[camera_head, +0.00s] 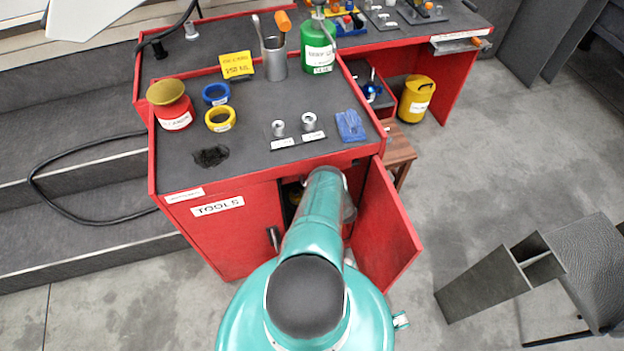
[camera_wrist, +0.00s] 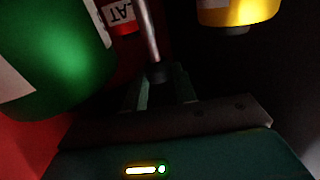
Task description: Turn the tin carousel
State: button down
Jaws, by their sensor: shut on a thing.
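The tin carousel shows only in part, inside the dark tool cabinet. In the wrist view a large green tin (camera_wrist: 62,50) is at left, a small red tin (camera_wrist: 124,22) with a white label at top centre, and a yellow tin (camera_wrist: 238,12) at top right. A thin metal rod (camera_wrist: 148,35) with a dark end comes down between them. My gripper (camera_wrist: 158,80) is shut around the rod's dark end; the exact contact is dim. In the body view my arm reaches into the cabinet and hides the gripper and most of the carousel.
The red cabinet (camera_head: 238,233) has its right door (camera_head: 388,228) open beside my arm. Its top (camera_head: 255,130) holds a red tin, tape rolls, sockets and a green canister. A wooden stool (camera_head: 399,150) stands behind the door. A grey chair (camera_head: 560,270) is at right; floor between is clear.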

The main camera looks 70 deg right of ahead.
jog(key=shift+s+a, duration=0.1)
dwell(0.4)
jog(key=c, duration=1.1)
grip_release()
jog(key=shift+m+h, duration=0.3)
